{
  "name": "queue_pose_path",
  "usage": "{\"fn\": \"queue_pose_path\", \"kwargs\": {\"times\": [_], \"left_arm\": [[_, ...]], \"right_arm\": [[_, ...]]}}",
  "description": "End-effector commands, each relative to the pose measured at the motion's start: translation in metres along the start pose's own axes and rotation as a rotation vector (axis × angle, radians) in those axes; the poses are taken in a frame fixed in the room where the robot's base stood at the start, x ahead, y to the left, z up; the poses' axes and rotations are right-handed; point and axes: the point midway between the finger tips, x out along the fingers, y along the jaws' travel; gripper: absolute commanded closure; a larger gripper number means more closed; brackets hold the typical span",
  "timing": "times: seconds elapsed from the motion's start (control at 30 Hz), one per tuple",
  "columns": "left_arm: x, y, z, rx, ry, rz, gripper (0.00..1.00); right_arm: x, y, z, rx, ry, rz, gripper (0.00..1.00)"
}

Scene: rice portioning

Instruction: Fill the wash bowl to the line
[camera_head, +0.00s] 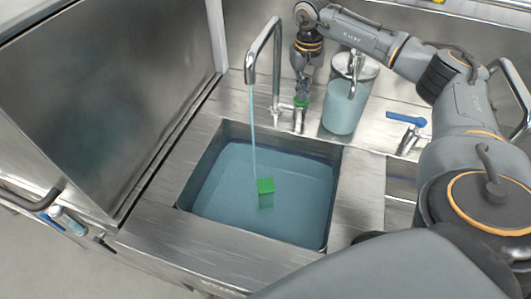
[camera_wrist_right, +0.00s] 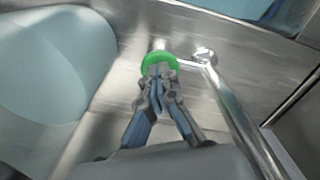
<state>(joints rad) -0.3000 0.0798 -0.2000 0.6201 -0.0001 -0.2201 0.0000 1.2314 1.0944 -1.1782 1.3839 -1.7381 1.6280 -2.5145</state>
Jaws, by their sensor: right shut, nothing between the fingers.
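The wash bowl (camera_head: 334,160) is a square metal basin set in the counter, holding blue water (camera_head: 225,190). A thin stream (camera_head: 252,125) falls into it from the curved tap spout (camera_head: 265,45). A green-topped block (camera_head: 265,186) stands in the water; I cannot make out a fill line. My right gripper (camera_head: 303,94) is shut and empty, pointing down at the green tap knob (camera_head: 302,101) beside the spout. In the right wrist view the fingertips (camera_wrist_right: 158,88) are close to the green knob ring (camera_wrist_right: 160,60); whether they touch it is unclear. My left gripper is not in view.
A clear container of bluish liquid (camera_head: 343,113) stands right of the tap, close to my right gripper. A blue-handled tap (camera_head: 406,119) is further right. A tall metal panel (camera_head: 100,90) rises at the left. The counter's front rim (camera_head: 160,235) is clear.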

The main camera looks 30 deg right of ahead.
Motion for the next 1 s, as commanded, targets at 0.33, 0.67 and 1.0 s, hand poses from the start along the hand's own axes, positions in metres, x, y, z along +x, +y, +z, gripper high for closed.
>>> {"fn": "queue_pose_path", "kwargs": {"times": [0.33, 0.67, 1.0], "left_arm": [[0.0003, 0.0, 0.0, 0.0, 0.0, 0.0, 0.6], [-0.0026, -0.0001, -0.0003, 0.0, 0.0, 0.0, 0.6], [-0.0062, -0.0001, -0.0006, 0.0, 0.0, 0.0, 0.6]], "right_arm": [[0.0022, 0.0003, 0.001, 0.0, -0.004, 0.002, 1.0], [-0.0006, 0.0002, 0.0009, 0.0, -0.004, 0.002, 1.0], [-0.0043, 0.0002, 0.0008, 0.0, -0.004, 0.002, 1.0]]}}
